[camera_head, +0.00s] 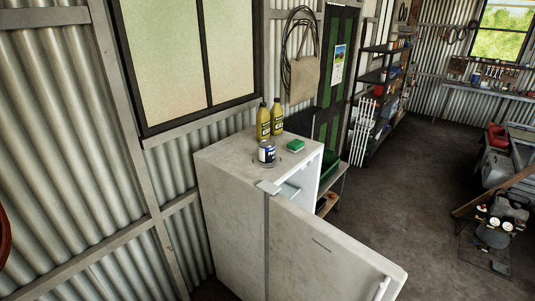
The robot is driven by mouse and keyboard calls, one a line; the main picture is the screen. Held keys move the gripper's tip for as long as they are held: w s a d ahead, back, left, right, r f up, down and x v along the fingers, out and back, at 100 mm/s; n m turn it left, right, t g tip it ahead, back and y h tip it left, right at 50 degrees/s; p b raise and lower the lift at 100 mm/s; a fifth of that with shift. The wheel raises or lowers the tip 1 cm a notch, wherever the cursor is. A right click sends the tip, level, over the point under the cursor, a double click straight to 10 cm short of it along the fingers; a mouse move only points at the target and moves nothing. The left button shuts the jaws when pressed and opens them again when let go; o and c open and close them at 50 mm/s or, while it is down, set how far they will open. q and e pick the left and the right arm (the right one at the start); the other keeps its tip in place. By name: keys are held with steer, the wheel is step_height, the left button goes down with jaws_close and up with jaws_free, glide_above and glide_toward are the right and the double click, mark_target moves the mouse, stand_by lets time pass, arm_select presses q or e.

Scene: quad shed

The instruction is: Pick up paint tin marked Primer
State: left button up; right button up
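A small dark blue tin with a white band (267,153) stands upright on top of an off-white fridge (228,154). Its lettering is too small to read, so I cannot tell whether it is marked Primer. Two yellow bottles with dark caps stand behind it, one on the left (263,123) and one on the right (277,118). A green block (295,146) lies to its right. Neither of my grippers is in view.
The fridge door (330,252) stands open towards the front right. A corrugated wall (60,130) is close on the left. Shelves (378,75) stand along the wall behind. The middle floor (410,180) is clear.

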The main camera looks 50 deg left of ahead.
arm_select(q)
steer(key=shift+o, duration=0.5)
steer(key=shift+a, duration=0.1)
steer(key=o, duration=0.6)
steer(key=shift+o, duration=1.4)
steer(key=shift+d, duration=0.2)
